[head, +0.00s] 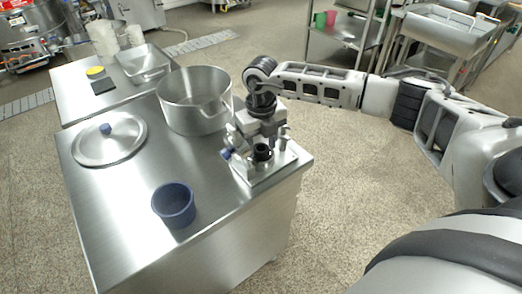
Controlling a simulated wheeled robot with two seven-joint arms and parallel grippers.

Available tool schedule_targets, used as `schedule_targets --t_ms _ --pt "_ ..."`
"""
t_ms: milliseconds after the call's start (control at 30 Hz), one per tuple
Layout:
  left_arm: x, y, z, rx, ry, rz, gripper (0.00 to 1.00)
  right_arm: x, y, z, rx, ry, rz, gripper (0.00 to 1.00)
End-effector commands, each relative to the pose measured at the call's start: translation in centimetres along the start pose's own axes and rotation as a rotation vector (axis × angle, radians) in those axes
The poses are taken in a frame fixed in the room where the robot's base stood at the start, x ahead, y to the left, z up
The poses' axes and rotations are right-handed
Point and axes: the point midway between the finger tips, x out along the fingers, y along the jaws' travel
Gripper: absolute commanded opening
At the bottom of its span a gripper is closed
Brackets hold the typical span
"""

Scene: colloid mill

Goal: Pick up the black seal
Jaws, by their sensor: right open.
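A small black ring-shaped piece, which looks like the black seal (262,153), sits at the metal mill fixture (268,175) on the front right corner of the steel table. My right gripper (264,146) comes in from the right and points down over the fixture. Its jaws are open, and the black piece shows just below or between them. I cannot tell whether the fingers touch it. The gripper hides part of the fixture. My left gripper is out of view.
A large steel pot (193,100) stands close left of the fixture. A blue cup (174,204), a steel lid (109,140) with a blue knob and a steel tray (144,62) are on the table surfaces. The table's front middle (130,225) has free room.

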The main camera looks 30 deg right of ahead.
Motion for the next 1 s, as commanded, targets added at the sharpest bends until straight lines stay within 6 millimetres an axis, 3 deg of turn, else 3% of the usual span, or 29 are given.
schedule_targets --t_ms 233,333,367,733,1000 --pt "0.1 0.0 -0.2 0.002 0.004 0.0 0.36 0.2 0.0 0.0 -0.001 -0.001 0.0 0.48" --pt "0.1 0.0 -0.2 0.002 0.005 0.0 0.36 0.2 0.0 0.0 0.0 -0.001 0.0 0.2" --pt "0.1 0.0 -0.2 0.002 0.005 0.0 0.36 0.2 0.0 0.0 0.0 -0.001 0.0 0.15" --pt "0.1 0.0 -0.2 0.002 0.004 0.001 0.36 -0.6 0.0 0.1 0.0 -0.003 0.002 0.14" --pt "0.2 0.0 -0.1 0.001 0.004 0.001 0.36 -5.7 0.0 0.1 0.0 -0.006 0.001 0.14"
